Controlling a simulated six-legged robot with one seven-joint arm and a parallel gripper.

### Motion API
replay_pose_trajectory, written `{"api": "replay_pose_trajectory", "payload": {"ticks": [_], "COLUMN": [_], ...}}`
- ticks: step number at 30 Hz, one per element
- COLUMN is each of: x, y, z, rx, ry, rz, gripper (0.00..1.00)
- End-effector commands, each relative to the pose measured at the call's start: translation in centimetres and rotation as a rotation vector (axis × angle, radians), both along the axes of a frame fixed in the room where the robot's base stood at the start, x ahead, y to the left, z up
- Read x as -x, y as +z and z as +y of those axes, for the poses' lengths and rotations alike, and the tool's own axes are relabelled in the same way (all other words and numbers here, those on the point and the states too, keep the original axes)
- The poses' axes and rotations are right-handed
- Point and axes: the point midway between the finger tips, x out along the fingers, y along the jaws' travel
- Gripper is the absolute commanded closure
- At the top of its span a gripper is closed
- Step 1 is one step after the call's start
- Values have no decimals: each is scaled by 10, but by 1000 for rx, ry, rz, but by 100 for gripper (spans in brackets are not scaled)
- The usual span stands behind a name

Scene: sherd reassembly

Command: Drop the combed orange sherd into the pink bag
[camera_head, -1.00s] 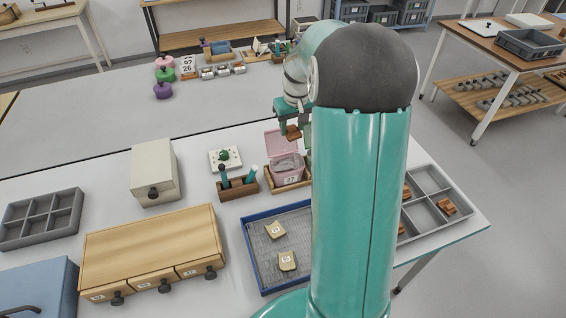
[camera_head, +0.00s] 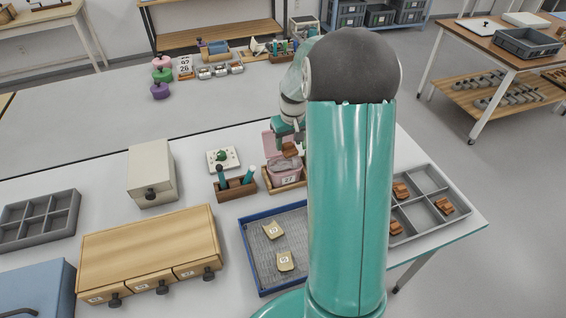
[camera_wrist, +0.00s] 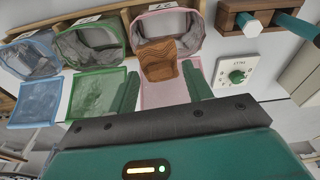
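The combed orange sherd (camera_wrist: 160,60) shows wavy grooves in the wrist view, at the mouth of the pink bag (camera_wrist: 183,22). In the head view the sherd (camera_head: 290,150) is just above or at the opening of the pink bag (camera_head: 284,171), in front of its raised pink flap. In the head view my gripper is partly hidden by my arm.
A green bag (camera_wrist: 88,45) and a blue bag (camera_wrist: 30,52) stand beside the pink one. A wooden pen holder (camera_head: 236,187) and a white plate with a green knob (camera_head: 223,159) are close by. A blue-rimmed tray (camera_head: 250,262) holds two pale sherds. A grey divided tray (camera_head: 425,180) holds orange sherds.

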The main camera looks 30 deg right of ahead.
Motion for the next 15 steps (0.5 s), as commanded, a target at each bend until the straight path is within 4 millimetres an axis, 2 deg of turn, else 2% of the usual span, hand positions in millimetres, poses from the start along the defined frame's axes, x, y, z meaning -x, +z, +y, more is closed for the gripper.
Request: {"api": "replay_pose_trajectory", "payload": {"ticks": [1,2,3,11,15], "x": [0,0,0,0,1], "y": [0,0,0,1,11], "z": [0,0,0,0,0], "rx": [0,0,0,0,1], "ry": [0,0,0,0,0], "rz": [0,0,0,0,-3], "gripper": [40,34,32,32,32]}}
